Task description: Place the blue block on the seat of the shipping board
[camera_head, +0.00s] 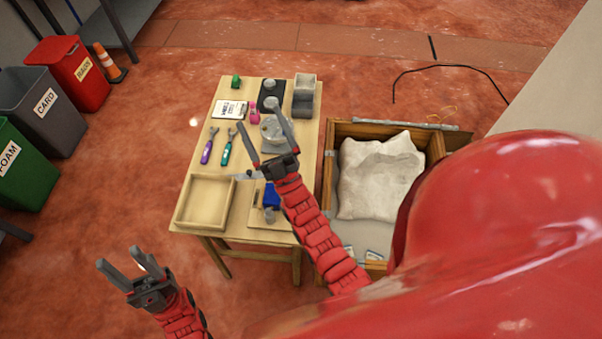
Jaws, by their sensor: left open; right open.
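The blue block (271,194) is at the near right part of the wooden table, partly beside my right arm. It appears on or against the tan board (262,223), which I take as the shipping board; my arm covers part of this area, and I cannot tell whether the block sits in a seat. A small grey piece (269,215) is just in front of the block. My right gripper (258,115) is open and empty above the table, beyond the block. My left gripper (121,257) is open and empty, left of the table and over the floor.
A wooden crate (328,190) with pale packing stands right. Bins (75,72) stand far left.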

